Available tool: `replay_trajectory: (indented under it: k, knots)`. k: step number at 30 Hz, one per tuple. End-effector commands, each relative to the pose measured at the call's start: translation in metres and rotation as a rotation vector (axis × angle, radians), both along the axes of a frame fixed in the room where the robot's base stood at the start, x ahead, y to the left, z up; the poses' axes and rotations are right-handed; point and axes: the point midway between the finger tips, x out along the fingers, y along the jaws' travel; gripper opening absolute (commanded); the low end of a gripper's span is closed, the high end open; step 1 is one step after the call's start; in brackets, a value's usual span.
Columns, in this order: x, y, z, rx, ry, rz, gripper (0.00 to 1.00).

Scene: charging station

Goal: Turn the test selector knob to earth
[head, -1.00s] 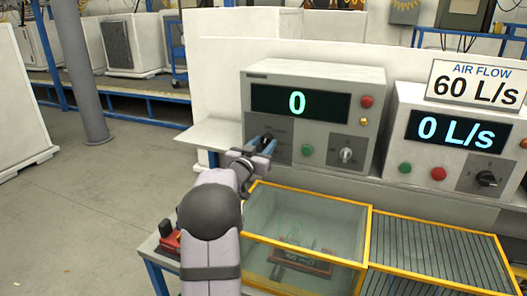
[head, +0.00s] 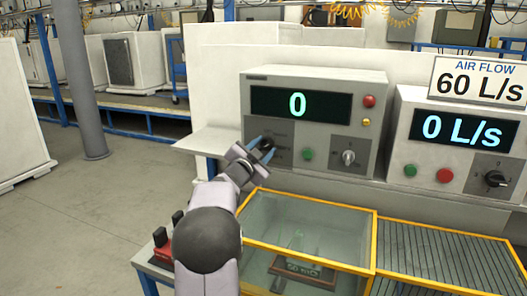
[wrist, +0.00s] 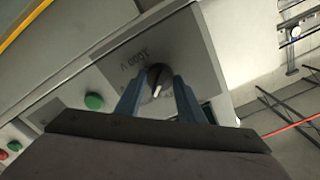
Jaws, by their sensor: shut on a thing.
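The tester (head: 230,88) is a grey box with a display reading a green 0. Its test selector knob (wrist: 157,76) is dark with a pale pointer line, on a dark panel with printed labels. In the wrist view the blue fingers of my gripper (wrist: 160,98) stand on both sides of the knob and are shut on it. The pointer line points down toward the gripper in that view. The labels are rotated and partly hidden by the fingers, so I cannot tell which one it marks. In the head view my gripper (head: 264,152) largely covers the knob.
A green button (head: 308,154) and another knob (head: 348,157) sit right of my gripper. A yellow-edged clear box (head: 300,225) stands below. An air flow unit (head: 402,150) is at the right. A red device (head: 165,240) is beside my arm.

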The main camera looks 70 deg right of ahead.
Motion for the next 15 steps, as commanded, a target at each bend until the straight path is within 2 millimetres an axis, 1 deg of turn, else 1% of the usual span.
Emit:
replay_trajectory:
  k: [11, 12, 13, 14, 15]
  knots:
    - [0.0, 0.0, 0.0007, 0.0, -0.004, 0.0, 0.13]
    - [0.0, 0.0, 0.0007, 0.0, -0.004, 0.0, 0.45]
    - [0.0, 0.0, 0.0008, 0.0, -0.004, 0.0, 0.52]
    - [0.0, 0.0, 0.0006, 0.0, -0.004, 0.0, 0.54]
    - [0.0, 0.0, 0.0006, 0.0, -0.004, 0.0, 0.54]
